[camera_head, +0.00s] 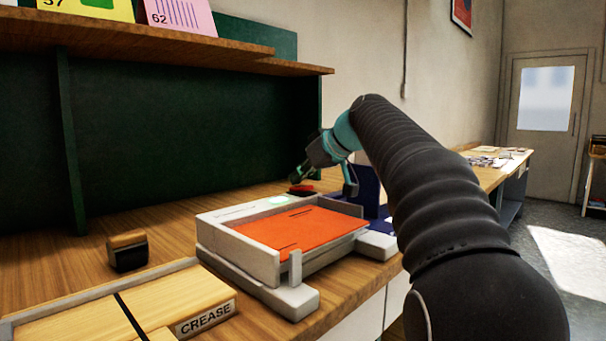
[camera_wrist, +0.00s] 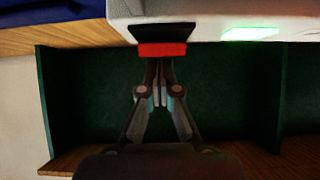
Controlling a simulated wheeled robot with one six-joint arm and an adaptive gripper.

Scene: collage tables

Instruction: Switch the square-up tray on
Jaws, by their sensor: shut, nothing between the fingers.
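The square-up tray (camera_head: 272,257) is a pale grey box on the wooden table, with orange sheets (camera_head: 305,230) lying in it. A red switch (camera_head: 301,189) with a black part sits at its back edge; the red part also shows in the wrist view (camera_wrist: 162,50). A green light (camera_head: 277,200) glows beside the switch, and it shows bright in the wrist view (camera_wrist: 250,33). My gripper (camera_wrist: 160,70) is shut and empty, its fingertips right at the red switch. I cannot tell whether they touch it. In the head view my gripper (camera_head: 298,178) is above the tray's back edge.
A wooden board marked CREASE (camera_head: 200,318) lies at the front left. A small black and tan block (camera_head: 128,250) stands behind it. A shelf (camera_head: 150,45) with cards overhangs the green back panel.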

